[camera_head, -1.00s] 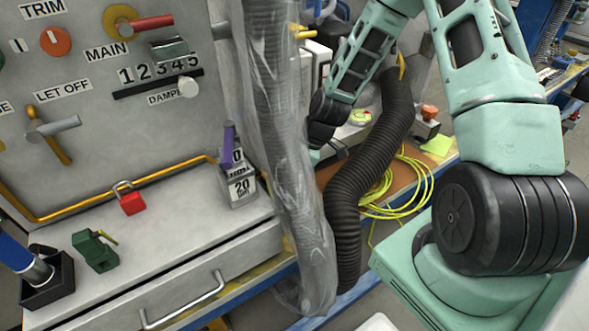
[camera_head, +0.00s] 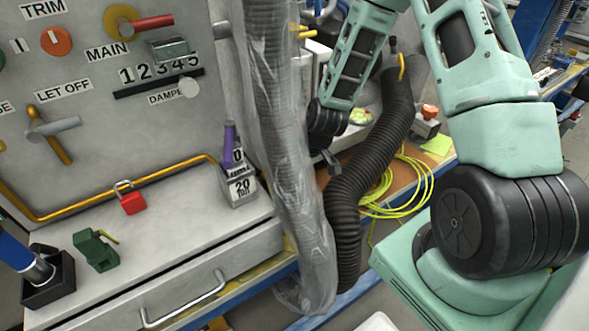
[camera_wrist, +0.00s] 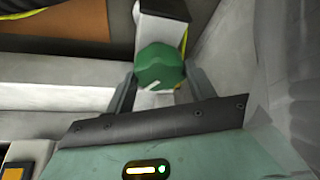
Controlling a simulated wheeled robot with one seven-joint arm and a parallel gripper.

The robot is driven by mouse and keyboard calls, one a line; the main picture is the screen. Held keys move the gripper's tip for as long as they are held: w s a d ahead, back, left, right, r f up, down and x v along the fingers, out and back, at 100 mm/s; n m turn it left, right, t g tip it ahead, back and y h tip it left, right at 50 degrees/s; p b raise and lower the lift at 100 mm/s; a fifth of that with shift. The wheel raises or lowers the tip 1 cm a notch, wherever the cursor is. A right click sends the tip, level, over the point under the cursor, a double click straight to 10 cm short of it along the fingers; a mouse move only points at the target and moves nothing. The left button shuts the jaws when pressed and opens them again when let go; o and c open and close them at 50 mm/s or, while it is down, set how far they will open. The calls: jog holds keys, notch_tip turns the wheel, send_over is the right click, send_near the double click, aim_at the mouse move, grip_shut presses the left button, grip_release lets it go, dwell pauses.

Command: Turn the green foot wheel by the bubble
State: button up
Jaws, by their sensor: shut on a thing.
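The green foot wheel (camera_wrist: 160,66) shows in the wrist view, with a white mark on its near side. My gripper (camera_wrist: 159,88) has a finger on either side of it and is shut on it. In the head view my gripper (camera_head: 329,161) is mostly hidden behind the plastic-wrapped hose, and the wheel cannot be seen there. A yellow-green round piece (camera_head: 361,116), probably the bubble, is partly hidden behind my wrist in the head view.
A plastic-wrapped hose (camera_head: 285,150) hangs close in front of my gripper, with a black ribbed hose (camera_head: 370,150) beside it. Yellow cable (camera_head: 415,180) lies on the brown bench. At left stand a grey control panel (camera_head: 100,140) and a red padlock (camera_head: 132,203).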

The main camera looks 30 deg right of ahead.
dwell(0.3)
jog(key=o, duration=0.9)
jog(key=shift+o, duration=0.2)
jog(key=v, duration=0.4)
jog(key=shift+r+p, duration=0.35)
jog(key=s+d+p, duration=0.5)
jog(key=s+p, duration=0.4)
jog(key=s, duration=0.2)
jog(key=shift+p, duration=0.3)
